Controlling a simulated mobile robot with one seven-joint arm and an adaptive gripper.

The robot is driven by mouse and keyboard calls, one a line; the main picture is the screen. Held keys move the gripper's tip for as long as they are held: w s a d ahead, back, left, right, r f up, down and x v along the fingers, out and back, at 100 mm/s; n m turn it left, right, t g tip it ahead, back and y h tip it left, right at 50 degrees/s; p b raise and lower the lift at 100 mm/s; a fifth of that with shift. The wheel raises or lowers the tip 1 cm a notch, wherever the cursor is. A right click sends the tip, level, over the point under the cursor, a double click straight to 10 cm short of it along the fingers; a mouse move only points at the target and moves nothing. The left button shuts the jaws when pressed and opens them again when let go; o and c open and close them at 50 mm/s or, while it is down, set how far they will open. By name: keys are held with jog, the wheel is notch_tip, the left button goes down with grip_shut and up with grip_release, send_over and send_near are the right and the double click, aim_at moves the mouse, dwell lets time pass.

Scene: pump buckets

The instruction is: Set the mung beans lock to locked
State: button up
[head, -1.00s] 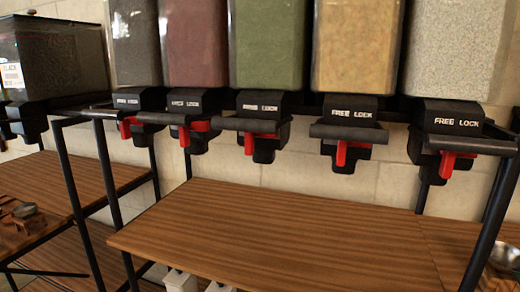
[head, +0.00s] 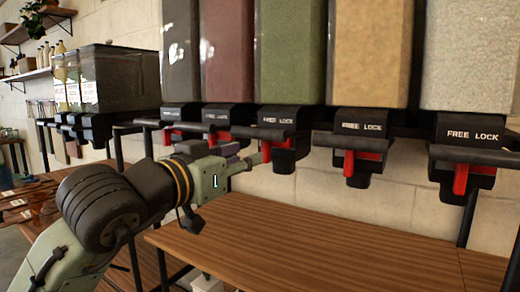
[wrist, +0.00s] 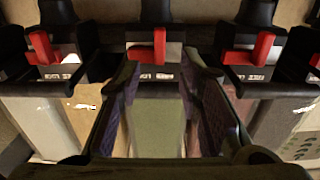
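The green-filled dispenser (head: 290,50), which I take to be the mung beans, is in the middle of the row; its contents carry no readable name. Its black housing (head: 283,118) has a FREE LOCK label and a red lever (head: 267,149). The lever also shows upright at the top centre of the wrist view (wrist: 160,46), where the dispenser appears upside down. My gripper (head: 258,158) is at this housing from the left. In the wrist view my gripper (wrist: 162,68) is open and empty, its fingers either side of the lever's line, with the lever around or just beyond the tips.
Neighbouring dispensers hold reddish (head: 228,50) and tan (head: 370,50) contents, each with a red lever below. A black rail runs along the front of the housings. The wooden shelf (head: 330,240) beneath is clear.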

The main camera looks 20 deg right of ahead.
aim_at(263, 150)
jog(key=p+x, duration=0.1)
jog(key=x, duration=0.5)
jog(key=shift+w+d, duration=0.1)
jog(key=shift+d, duration=0.1)
jog(key=shift+c, duration=0.2)
grip_shut()
dwell(0.4)
